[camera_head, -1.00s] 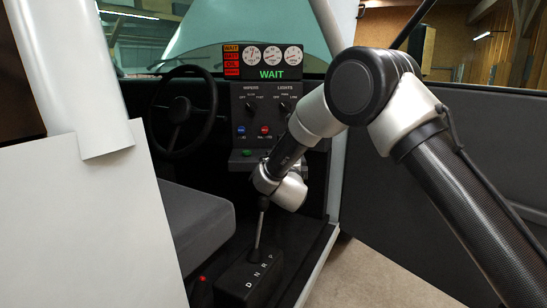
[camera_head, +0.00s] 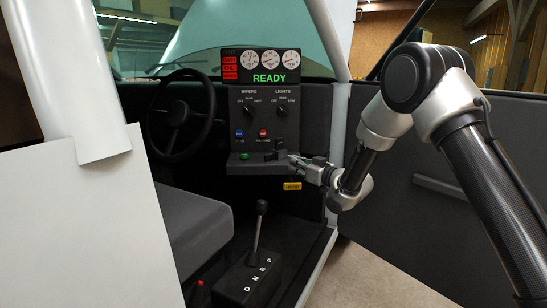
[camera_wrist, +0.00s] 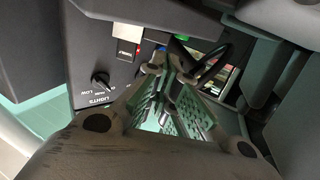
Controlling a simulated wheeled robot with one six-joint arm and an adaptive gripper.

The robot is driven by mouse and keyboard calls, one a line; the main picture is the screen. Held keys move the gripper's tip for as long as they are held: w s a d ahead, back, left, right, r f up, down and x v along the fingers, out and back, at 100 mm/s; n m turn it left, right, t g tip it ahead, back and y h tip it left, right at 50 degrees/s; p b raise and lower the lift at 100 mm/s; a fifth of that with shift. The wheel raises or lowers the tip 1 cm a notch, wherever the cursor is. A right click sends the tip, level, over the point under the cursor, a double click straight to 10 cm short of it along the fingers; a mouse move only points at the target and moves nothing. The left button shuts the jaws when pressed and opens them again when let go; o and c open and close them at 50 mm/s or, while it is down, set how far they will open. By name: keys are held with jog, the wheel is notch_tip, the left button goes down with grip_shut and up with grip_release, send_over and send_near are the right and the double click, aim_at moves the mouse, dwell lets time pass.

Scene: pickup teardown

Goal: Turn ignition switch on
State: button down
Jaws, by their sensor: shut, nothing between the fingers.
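The dash console (camera_head: 233,117) carries a wipers knob (camera_head: 249,107), a lights knob (camera_head: 280,109), a blue button (camera_head: 239,133) and a red button (camera_head: 263,133). A small dark fitting (camera_head: 279,144) sits at the lower right of the panel; I cannot clearly make out the ignition switch or its position. My gripper (camera_head: 296,160) is at the right end of the console ledge, shut and empty. In the wrist view my gripper (camera_wrist: 168,72) points at a black part (camera_wrist: 180,50) on the panel; I cannot tell whether they touch.
The display (camera_head: 269,78) reads READY, with red warning lamps beside it. A steering wheel (camera_head: 181,115) is at left and a gear lever (camera_head: 259,230) stands below the console. A yellow tag (camera_head: 292,186) hangs under the ledge. The door (camera_head: 440,150) stands at right.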

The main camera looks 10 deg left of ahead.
aim_at(269, 163)
jog(key=x, duration=1.1)
jog(key=shift+w+a, duration=0.2)
jog(key=shift+x, duration=0.9)
jog(key=shift+s+a+r, duration=0.1)
jog(key=shift+s+r, duration=0.1)
